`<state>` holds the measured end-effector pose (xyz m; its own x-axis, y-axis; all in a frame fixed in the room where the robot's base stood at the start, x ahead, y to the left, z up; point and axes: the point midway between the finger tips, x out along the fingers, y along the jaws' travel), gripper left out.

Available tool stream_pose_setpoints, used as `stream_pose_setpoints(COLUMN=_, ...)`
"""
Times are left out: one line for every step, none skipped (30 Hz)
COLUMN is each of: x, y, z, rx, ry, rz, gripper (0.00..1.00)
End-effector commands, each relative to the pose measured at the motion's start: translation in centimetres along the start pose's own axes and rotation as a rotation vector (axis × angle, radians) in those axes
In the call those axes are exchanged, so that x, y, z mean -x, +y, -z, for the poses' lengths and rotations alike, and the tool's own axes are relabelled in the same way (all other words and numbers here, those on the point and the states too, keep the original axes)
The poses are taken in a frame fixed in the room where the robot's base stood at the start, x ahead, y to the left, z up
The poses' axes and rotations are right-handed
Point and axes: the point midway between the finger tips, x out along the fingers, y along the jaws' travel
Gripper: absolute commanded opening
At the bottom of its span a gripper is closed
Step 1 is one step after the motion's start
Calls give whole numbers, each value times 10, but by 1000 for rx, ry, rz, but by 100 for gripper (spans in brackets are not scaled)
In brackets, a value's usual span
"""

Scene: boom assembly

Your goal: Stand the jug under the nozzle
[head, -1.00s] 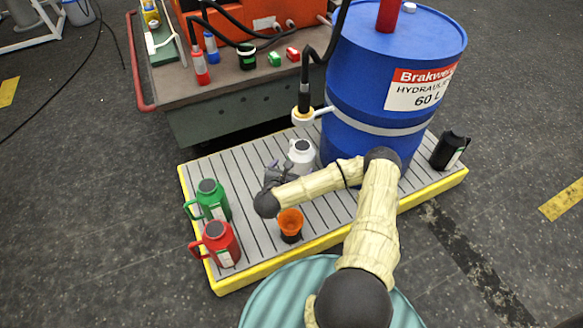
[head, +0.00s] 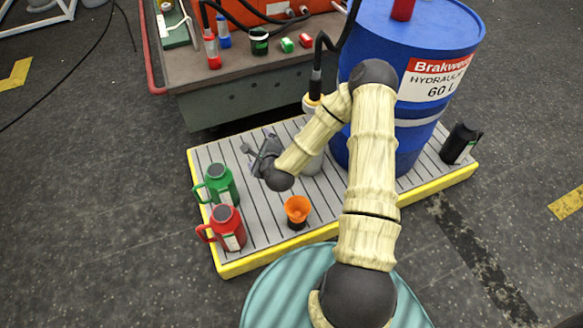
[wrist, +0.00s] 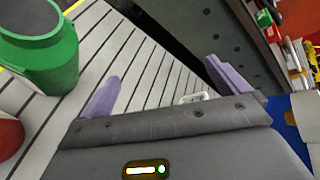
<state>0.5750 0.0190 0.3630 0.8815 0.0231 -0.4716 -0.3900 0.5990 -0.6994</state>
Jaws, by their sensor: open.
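A green jug (head: 222,188) and a red jug (head: 229,230) stand at the platform's left end. A small white handle-like part (wrist: 195,97) shows near the right finger.
The yellow-edged platform (head: 262,225) also bears an orange-topped dark cup (head: 297,211) and a black jug (head: 460,144) at right. A workbench (head: 250,95) stands behind. The slats between gripper and green jug are clear.

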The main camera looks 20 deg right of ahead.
Motion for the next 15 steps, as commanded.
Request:
stream_pose_setpoints(x=5, y=0, z=-9, rx=116, ry=-20, rz=-42, gripper=100)
stream_pose_setpoints(x=8, y=2, z=-12, rx=186, ry=-29, rz=-70, gripper=100)
stream_pose_setpoints(x=12, y=4, z=-16, rx=278, ry=-42, rz=-108, gripper=100)
stream_pose_setpoints(x=16, y=5, z=-19, rx=346, ry=-51, rz=-134, gripper=100)
stream_pose_setpoints(x=20, y=6, z=-21, rx=414, ry=-59, rz=-161, gripper=100)
stream_pose_setpoints(x=26, y=7, z=-24, rx=504, ry=-70, rz=-196, gripper=100)
stream_pose_setpoints(x=30, y=7, z=-25, rx=570, ry=-78, rz=-222, gripper=100)
stream_pose_setpoints(x=35, y=7, z=-26, rx=635, ry=-85, rz=-247, gripper=100)
stream_pose_setpoints(x=42, y=6, z=-28, rx=722, ry=-95, rz=-279, gripper=100)
stream_pose_setpoints(x=47, y=6, z=-29, rx=785, ry=-102, rz=-304, gripper=100)
stream_pose_setpoints(x=53, y=5, z=-29, rx=847, ry=-108, rz=-328, gripper=100)
stream_pose_setpoints(x=60, y=4, z=-30, rx=928, ry=-117, rz=-360, gripper=100)
stream_pose_setpoints(x=66, y=2, z=-30, rx=988, ry=-123, rz=-383, gripper=100)
stream_pose_setpoints(x=73, y=0, z=-31, rx=1047, ry=-129, rz=-407, gripper=100)
stream_pose_setpoints(x=82, y=-2, z=-31, rx=1122, ry=-138, rz=-438, gripper=100)
